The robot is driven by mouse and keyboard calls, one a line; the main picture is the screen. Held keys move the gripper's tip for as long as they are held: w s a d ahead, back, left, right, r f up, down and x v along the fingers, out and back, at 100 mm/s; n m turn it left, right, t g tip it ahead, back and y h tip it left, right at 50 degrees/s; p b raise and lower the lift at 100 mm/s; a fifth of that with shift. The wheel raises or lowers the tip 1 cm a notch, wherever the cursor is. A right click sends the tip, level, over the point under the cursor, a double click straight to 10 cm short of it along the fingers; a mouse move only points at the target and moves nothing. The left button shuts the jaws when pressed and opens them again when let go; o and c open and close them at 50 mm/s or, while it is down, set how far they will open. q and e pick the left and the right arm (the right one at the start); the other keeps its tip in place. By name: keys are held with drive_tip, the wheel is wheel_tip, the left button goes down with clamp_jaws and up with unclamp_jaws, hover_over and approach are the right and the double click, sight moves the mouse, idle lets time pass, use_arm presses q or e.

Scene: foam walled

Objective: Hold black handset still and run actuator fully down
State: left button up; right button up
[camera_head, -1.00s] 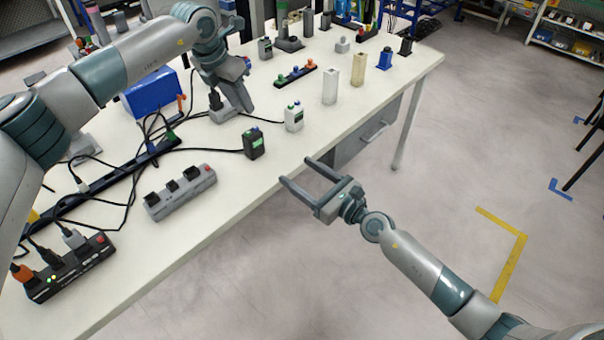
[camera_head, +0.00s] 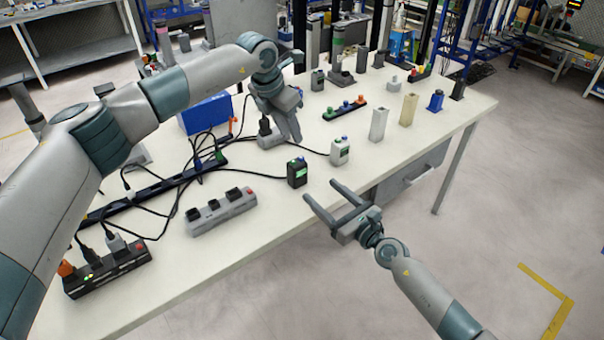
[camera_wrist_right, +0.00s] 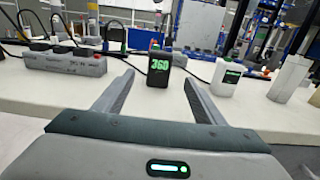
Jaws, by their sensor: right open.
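The black handset (camera_head: 297,173) stands upright near the table's front edge, with a black cable running left from it. In the right wrist view the black handset (camera_wrist_right: 158,68) shows a green "360" display and lies ahead, between the finger lines. I cannot tell which thing is the actuator.
A white handset (camera_head: 340,151) stands right of the black one, also in the wrist view (camera_wrist_right: 226,79). Further right are a white post (camera_head: 378,124) and a cream post (camera_head: 409,109). A grey power strip (camera_head: 221,211) and several cables lie left.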

sight(302, 173)
drive_tip(key=x, duration=1.1)
drive_tip(key=shift+d, duration=0.1)
drive_tip(key=c, duration=1.2)
use_arm(q)
clamp_jaws()
use_arm(e)
drive_tip(key=shift+c, duration=0.2)
idle(0.4)
